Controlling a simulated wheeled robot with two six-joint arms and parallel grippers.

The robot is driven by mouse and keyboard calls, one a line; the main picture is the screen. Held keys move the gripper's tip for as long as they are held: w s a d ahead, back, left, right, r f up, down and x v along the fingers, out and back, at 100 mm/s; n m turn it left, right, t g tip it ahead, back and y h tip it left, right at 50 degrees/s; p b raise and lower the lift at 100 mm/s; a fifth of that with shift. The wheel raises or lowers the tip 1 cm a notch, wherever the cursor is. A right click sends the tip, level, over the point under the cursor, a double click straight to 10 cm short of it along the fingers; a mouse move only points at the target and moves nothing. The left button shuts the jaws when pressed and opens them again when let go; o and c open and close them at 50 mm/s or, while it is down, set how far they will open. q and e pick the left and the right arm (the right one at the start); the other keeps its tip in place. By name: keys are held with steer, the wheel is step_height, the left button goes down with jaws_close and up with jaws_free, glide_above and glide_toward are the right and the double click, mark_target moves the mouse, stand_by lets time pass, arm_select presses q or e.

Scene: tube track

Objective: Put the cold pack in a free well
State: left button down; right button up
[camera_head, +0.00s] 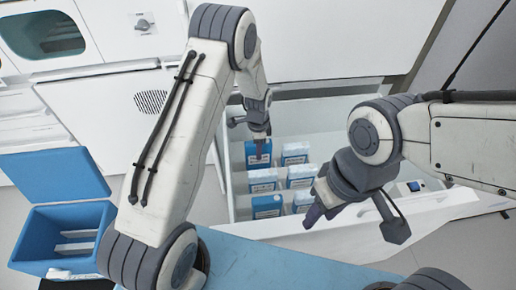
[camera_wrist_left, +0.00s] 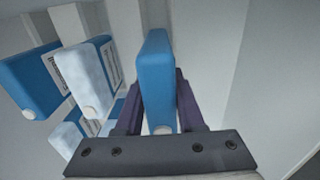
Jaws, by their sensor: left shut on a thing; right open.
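My left gripper (camera_head: 260,150) reaches down into the white chest (camera_head: 236,182) and is shut on a blue cold pack (camera_head: 258,158). In the left wrist view this pack (camera_wrist_left: 158,75) stands upright between the purple fingers. Several other blue and white packs (camera_head: 295,158) stand in rows in the chest, beside and in front of the held one. I cannot tell whether the held pack touches the chest floor. My right gripper (camera_head: 314,210) is open and empty over the chest's front right edge. Separate wells cannot be made out clearly.
A blue cooler box (camera_head: 30,240) with its lid (camera_head: 50,175) open stands at the left, with white slabs inside. A blue surface (camera_head: 250,265) lies in front of the chest. In the left wrist view, other packs (camera_wrist_left: 35,75) stand close on the left; the right side shows bare wall.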

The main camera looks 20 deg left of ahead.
stand_by(0.3)
arm_select(q)
steer(key=shift+f+b, duration=0.85)
steer(key=shift+f, duration=0.5)
steer(key=shift+f, duration=0.1)
steer(key=shift+f, duration=0.35)
steer(key=shift+c, duration=2.2)
jaws_free()
step_height(320, 180, up, 10)
steer(key=shift+r+p, duration=0.25)
steer(key=shift+p, duration=0.35)
